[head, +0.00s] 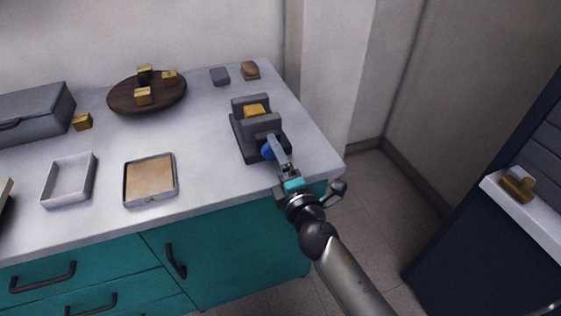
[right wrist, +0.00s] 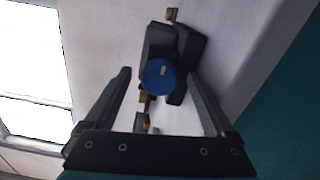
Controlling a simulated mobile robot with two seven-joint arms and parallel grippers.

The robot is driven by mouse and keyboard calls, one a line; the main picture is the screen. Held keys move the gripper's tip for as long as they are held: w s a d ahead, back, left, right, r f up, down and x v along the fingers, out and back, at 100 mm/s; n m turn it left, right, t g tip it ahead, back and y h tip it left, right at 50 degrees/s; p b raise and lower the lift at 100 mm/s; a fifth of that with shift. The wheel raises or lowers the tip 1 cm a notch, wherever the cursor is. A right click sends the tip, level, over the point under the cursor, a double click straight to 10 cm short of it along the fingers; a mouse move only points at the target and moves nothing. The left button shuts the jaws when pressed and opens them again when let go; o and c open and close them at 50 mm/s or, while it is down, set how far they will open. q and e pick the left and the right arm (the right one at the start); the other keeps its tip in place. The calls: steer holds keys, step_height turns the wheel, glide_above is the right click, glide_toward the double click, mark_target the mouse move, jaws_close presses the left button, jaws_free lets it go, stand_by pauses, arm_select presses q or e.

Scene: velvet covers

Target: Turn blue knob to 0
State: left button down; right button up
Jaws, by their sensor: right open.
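The blue knob (head: 267,152) sits on the near face of a dark grey device (head: 242,130) at the right part of the counter. In the head view my right gripper (head: 273,145) covers part of the knob. In the right wrist view the round blue knob (right wrist: 158,76) faces the camera, with a small pale mark near its middle. My right gripper's fingers (right wrist: 162,90) stand open on both sides of the knob, with a gap on each side. The knob's scale or numbers cannot be read. My left gripper does not show.
On the counter (head: 215,155) are a round dark board (head: 120,104) with several gold cubes, a grey box (head: 35,113), a white tray (head: 50,201) and a tan-bottomed tray (head: 150,180). Two small blocks lie behind the device. The counter's right edge is close to the device.

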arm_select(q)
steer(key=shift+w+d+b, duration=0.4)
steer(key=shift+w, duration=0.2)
arm_select(e)
steer(key=v, duration=1.5)
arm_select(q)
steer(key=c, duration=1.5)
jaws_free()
